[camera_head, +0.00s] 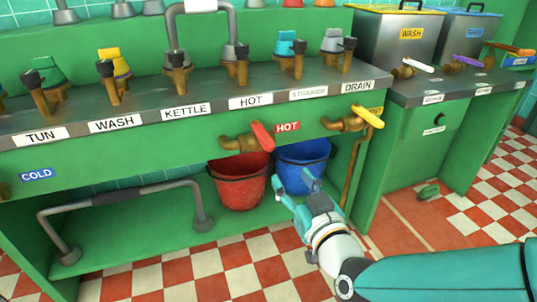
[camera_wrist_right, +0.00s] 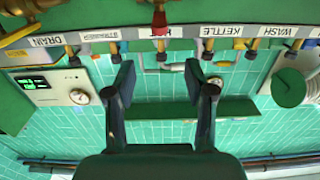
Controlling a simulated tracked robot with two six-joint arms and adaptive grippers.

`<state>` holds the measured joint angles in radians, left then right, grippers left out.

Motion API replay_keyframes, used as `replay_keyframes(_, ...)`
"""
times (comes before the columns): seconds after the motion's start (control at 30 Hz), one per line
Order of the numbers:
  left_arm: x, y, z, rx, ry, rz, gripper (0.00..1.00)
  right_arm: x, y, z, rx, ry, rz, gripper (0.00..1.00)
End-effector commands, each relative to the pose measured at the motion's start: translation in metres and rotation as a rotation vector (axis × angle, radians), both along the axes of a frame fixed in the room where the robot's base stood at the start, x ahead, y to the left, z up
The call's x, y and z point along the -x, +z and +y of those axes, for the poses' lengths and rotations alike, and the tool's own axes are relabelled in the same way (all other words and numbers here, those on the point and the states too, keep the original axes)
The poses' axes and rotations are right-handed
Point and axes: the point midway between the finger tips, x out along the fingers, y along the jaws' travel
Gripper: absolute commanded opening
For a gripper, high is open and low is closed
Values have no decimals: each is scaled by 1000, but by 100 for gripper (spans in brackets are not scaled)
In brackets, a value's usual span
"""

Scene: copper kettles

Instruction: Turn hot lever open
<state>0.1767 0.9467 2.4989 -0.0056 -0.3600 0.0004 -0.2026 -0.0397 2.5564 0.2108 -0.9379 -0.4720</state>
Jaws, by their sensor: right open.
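The hot lever (camera_head: 262,137) is a red handle on a brass tap (camera_head: 236,143) on the green counter front, beside a red HOT label (camera_head: 287,127). It slants down to the right. My right gripper (camera_head: 297,188) is below and to the right of the lever, apart from it, in front of the blue bucket. Its fingers are spread and empty. The right wrist view is upside down; the red lever (camera_wrist_right: 159,18) shows there at the top, beyond the open right gripper (camera_wrist_right: 160,72). My left gripper is in neither view.
A yellow-handled brass tap (camera_head: 367,116) sits to the right of the hot lever. A red bucket (camera_head: 238,180) and a blue bucket (camera_head: 303,162) stand under the counter. A grey rail (camera_head: 120,199) is at lower left. Several small valves line the labelled counter top (camera_head: 215,98).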

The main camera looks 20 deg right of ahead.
Motion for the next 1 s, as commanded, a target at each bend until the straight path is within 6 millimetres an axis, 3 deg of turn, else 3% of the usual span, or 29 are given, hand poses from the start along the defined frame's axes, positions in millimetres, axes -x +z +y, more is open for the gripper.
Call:
replay_keyframes(0.3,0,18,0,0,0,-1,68,-29,4,0,2,-3,-3,54)
replay_keyframes(0.8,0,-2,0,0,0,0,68,-135,0,4,1,-3,-7,54)
replay_keyframes(1.0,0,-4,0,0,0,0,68,-159,1,4,1,-3,-6,54)
